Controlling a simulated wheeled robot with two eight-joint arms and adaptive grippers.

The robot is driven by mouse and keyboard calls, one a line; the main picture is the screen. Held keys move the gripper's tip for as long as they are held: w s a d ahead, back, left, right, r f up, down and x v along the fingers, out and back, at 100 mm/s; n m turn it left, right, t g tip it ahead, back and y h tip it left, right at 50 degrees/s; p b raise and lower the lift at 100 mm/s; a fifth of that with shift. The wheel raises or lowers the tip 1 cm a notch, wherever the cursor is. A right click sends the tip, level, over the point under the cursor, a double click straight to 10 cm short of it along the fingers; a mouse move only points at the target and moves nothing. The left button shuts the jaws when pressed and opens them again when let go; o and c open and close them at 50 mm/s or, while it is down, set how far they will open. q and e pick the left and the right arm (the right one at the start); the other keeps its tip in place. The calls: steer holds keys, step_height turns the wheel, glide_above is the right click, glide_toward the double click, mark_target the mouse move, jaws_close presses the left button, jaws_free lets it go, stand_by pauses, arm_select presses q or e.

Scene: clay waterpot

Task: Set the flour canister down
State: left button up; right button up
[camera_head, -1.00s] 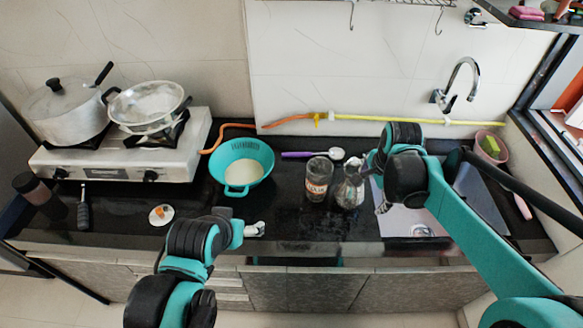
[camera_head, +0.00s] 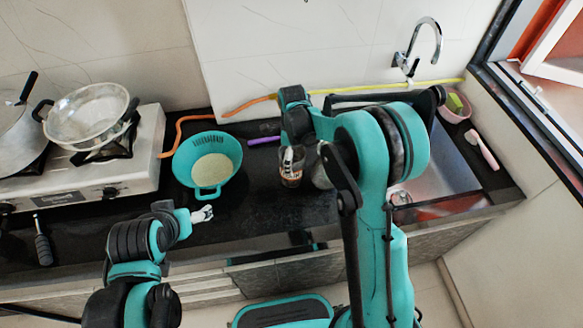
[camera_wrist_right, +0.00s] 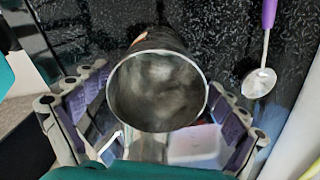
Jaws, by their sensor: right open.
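A glass jar with a label (camera_head: 291,176), which may be the flour canister, stands upright on the dark counter. My right gripper (camera_head: 292,158) is at its top. In the right wrist view, an open-topped round canister (camera_wrist_right: 157,92) lies between the spread fingers of the right gripper (camera_wrist_right: 160,108), with gaps at both sides. A second jar (camera_head: 321,176) is mostly hidden behind my right arm. My left gripper (camera_head: 203,214) is at the counter's front edge, too small to read.
A teal colander (camera_head: 207,189) stands left of the jars. A purple-handled spoon (camera_wrist_right: 265,55) lies on the counter behind them. Bare counter lies between colander and jars.

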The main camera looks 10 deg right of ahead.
step_height(320, 180, down, 3)
steer(key=shift+a+r+b, duration=0.1)
steer(key=shift+b, duration=0.2)
steer(key=shift+s, duration=0.1)
steer(key=shift+c, duration=0.9)
steer(key=c, duration=1.6)
step_height(320, 180, up, 10)
steer(key=p, duration=0.3)
steer(key=shift+c, duration=0.2)
